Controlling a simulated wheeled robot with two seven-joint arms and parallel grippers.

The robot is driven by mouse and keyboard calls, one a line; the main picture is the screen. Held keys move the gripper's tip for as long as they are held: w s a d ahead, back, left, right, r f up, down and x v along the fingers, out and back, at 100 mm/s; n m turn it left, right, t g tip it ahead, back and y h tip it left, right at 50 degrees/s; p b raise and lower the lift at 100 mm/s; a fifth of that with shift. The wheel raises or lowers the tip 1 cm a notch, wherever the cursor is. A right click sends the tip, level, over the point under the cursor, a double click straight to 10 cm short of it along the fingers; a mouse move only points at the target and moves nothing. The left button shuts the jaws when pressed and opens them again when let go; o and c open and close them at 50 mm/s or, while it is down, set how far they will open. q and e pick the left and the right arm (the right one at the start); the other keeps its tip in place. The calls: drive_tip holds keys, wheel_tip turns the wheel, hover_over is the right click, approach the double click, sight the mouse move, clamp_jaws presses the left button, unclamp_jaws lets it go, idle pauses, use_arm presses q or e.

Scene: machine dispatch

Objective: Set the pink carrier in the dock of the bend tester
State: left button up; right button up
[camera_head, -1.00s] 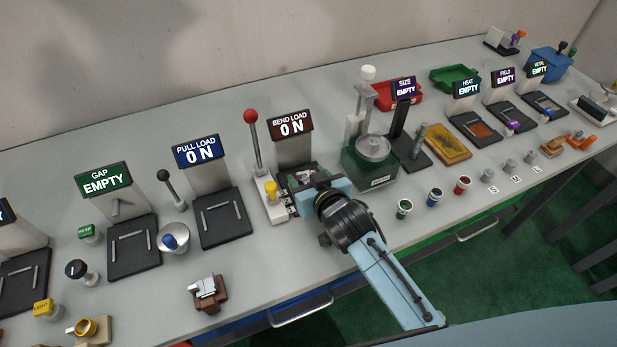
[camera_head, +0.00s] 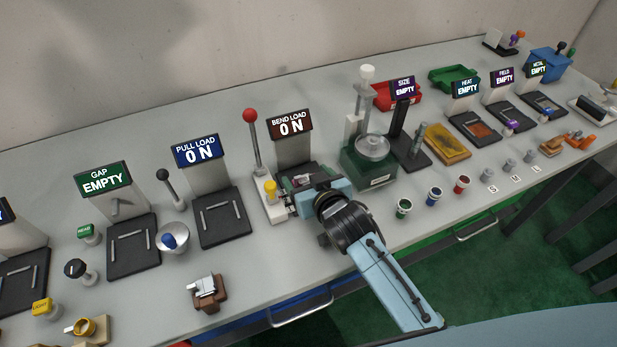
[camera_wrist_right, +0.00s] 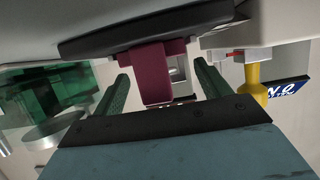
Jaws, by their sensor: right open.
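The bend tester (camera_head: 292,126) stands near the middle of the bench, its display reading "BEND LOAD 0 N". Its dark dock (camera_head: 284,181) lies at its foot and is partly hidden by my right gripper. The pink carrier (camera_wrist_right: 152,72) shows in the right wrist view as a dark pink block between the two green fingers. It is against the dark plate; whether it is fully seated I cannot tell. In the head view only a small pinkish bit of it shows. My right gripper (camera_wrist_right: 163,88) is open, with gaps on both sides of the carrier. My left gripper is out of view.
A red-knobbed lever (camera_head: 251,117) and a yellow knob (camera_head: 270,188) stand close left of the dock. A green-based machine (camera_head: 370,165) stands close on the right. A brown and metal part (camera_head: 208,292) lies front left. Bare bench separates it from the dock.

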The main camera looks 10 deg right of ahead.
drive_tip(key=shift+s+f, duration=0.3)
drive_tip(key=shift+f, duration=0.4)
drive_tip(key=shift+r, duration=0.2)
drive_tip(key=shift+w+r+p, duration=0.2)
drive_tip(key=shift+r+p, duration=0.15)
drive_tip(key=shift+r, duration=0.15)
drive_tip(key=v, duration=1.2)
drive_tip(key=shift+w+r+p, duration=0.15)
drive_tip(key=shift+r+p, duration=0.15)
drive_tip(key=shift+p, duration=0.1)
